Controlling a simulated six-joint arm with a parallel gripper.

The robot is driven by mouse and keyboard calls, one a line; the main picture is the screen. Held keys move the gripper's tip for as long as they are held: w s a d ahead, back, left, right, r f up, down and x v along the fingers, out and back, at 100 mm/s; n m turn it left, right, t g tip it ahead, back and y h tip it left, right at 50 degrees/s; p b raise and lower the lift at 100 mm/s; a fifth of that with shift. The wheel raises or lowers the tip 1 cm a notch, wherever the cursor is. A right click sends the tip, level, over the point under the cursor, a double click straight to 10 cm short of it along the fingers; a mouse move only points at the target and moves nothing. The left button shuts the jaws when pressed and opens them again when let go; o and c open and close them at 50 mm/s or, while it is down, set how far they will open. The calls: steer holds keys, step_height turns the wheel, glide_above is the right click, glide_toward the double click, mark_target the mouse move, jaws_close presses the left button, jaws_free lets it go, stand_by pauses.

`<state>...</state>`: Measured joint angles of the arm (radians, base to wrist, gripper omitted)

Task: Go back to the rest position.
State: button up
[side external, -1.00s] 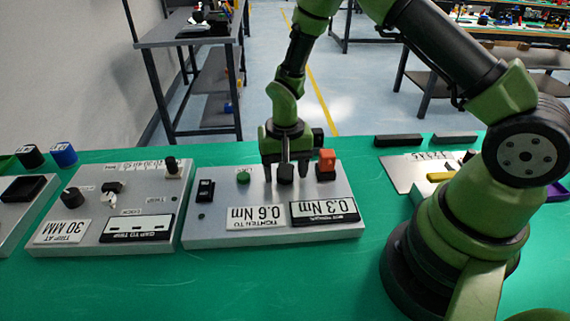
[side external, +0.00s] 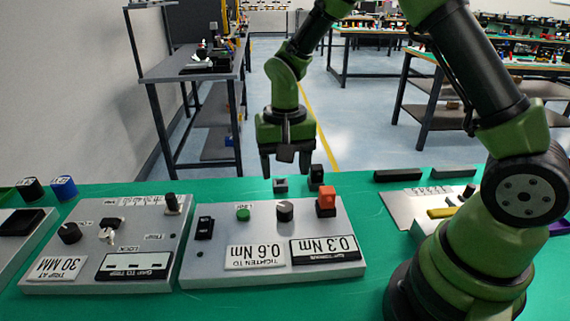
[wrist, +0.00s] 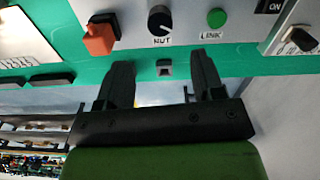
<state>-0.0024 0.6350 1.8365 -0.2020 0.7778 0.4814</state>
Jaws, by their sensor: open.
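My gripper (side external: 285,165) hangs above and behind the grey torque panel (side external: 205,262), clear of it, with its fingers apart and nothing between them. In the wrist view my gripper (wrist: 160,75) also shows two spread fingers. The panel carries a black knob (side external: 285,211) labelled NUT in the wrist view, a green LINK button (side external: 243,214), an orange block-shaped control (side external: 326,200) and a black switch (side external: 204,228). Its plates read 0.6 Nm and 0.3 Nm. A small grey block (side external: 280,186) stands on the green table behind the panel.
A second grey panel (side external: 60,287) with knobs stands to the left. Black bars (side external: 398,175) and a metal plate (side external: 400,207) lie at the right. The air above the panels is free.

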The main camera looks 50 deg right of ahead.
steer(key=s+a+r+n+t+y, duration=0.2)
steer(key=s+r+t, duration=0.5)
steer(key=s+r, duration=1)
steer(key=shift+s+a+r+n, duration=0.2)
steer(key=shift+a+r+n, duration=0.15)
steer(key=shift+n, duration=0.55)
